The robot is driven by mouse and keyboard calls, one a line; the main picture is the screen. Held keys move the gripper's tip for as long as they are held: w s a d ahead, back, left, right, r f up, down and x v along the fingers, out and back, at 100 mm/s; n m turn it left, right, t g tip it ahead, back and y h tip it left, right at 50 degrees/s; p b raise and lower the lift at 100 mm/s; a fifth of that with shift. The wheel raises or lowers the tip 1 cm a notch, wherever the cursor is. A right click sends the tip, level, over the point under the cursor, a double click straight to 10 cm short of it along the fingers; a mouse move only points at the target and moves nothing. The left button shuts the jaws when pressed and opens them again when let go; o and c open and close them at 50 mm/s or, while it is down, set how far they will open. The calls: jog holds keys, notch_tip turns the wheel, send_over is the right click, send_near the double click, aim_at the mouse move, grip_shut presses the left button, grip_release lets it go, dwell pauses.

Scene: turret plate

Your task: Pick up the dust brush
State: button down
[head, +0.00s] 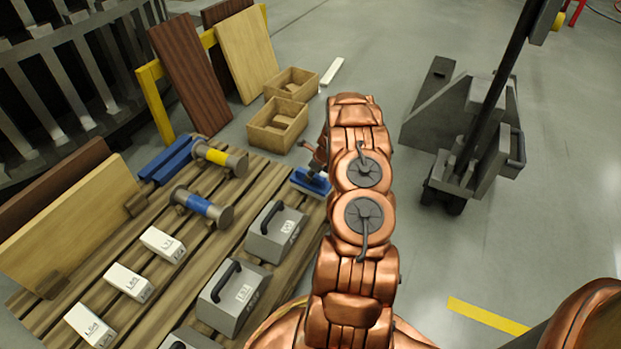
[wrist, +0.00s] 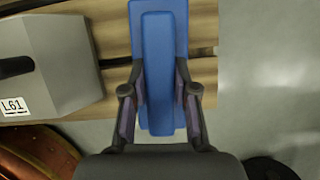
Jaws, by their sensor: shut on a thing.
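The dust brush is blue, with a narrower raised handle on a wider flat base. In the wrist view the dust brush (wrist: 160,50) runs up the middle between the two fingers of my gripper (wrist: 160,88). The fingers touch its sides, so my gripper is shut on it. In the head view the dust brush (head: 312,182) shows at the pallet's right edge, partly hidden by my copper-coloured arm. My gripper (head: 318,160) is mostly hidden there. I cannot tell whether the brush still rests on the pallet.
A slatted wooden pallet (head: 150,293) holds grey handled weights (head: 274,232), white labelled blocks (head: 163,245), banded cylinders (head: 203,206) and blue bars (head: 168,160). Two wooden bins (head: 277,124) stand behind. A grey wheeled stand (head: 465,130) is at right. Floor between is clear.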

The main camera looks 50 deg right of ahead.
jog(key=shift+w+r, duration=0.1)
jog(key=shift+r, duration=0.85)
jog(key=s+d+r+p, duration=0.1)
jog(key=s+d+p, duration=0.2)
jog(key=s, duration=1.2)
jog(key=shift+s+d+p, duration=0.2)
jog(key=shift+s+p, duration=0.2)
jog(key=shift+p, duration=0.15)
